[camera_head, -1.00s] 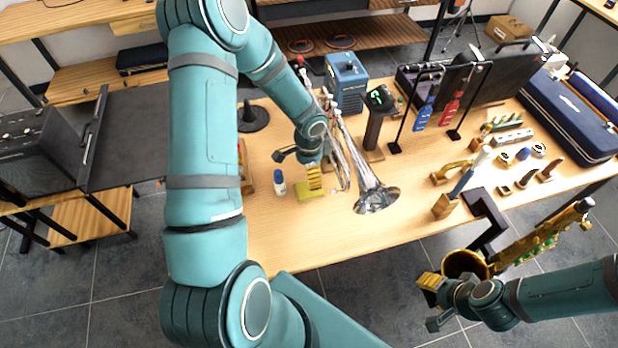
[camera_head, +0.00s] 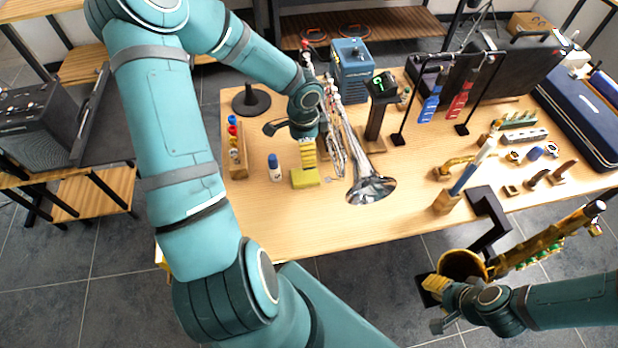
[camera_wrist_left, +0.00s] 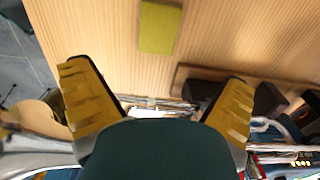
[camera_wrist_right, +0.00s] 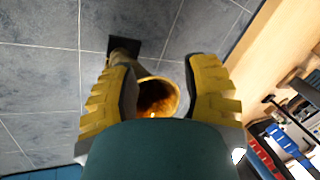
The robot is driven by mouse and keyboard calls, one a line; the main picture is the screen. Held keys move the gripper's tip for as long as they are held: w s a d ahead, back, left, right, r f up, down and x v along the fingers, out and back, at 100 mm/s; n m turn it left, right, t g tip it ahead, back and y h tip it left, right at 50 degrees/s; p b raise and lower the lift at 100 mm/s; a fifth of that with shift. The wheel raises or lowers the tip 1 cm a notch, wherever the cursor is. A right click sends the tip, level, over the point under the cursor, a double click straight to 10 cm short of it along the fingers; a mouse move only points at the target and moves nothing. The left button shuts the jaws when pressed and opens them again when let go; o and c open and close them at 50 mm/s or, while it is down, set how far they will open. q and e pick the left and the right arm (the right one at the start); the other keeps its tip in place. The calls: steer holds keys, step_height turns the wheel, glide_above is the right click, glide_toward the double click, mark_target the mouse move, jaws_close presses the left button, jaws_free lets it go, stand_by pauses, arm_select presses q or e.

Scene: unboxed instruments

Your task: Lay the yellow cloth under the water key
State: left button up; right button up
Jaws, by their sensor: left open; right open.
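The folded yellow cloth (camera_head: 305,179) lies flat on the table, left of the silver trumpet (camera_head: 370,188). It also shows in the left wrist view (camera_wrist_left: 160,27), ahead of the fingers. The trumpet rests on a stand with its bell toward me; its water key is too small to make out. My left gripper (camera_head: 308,155) is open and empty, just behind and above the cloth, beside the trumpet's tubing. In the left wrist view the left fingers (camera_wrist_left: 160,100) are spread. My right gripper (camera_head: 432,300) is open and empty, in front of the table by the saxophone's bell (camera_head: 463,264).
A white bottle with a blue cap (camera_head: 274,170) stands just left of the cloth. A wooden rack of small bottles (camera_head: 238,163) is further left. A black post stand (camera_head: 376,120) is right of the trumpet. The table's front middle is clear.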

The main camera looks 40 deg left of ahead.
arm_select(q)
steer(key=b, duration=0.2)
glide_above(305, 175)
step_height(305, 175, down, 7)
steer(key=shift+a+r, duration=0.1)
steer(key=shift+r, duration=0.1)
steer(key=shift+f+b, duration=0.45)
steer(key=shift+f, duration=2.7)
steer(key=c, duration=1)
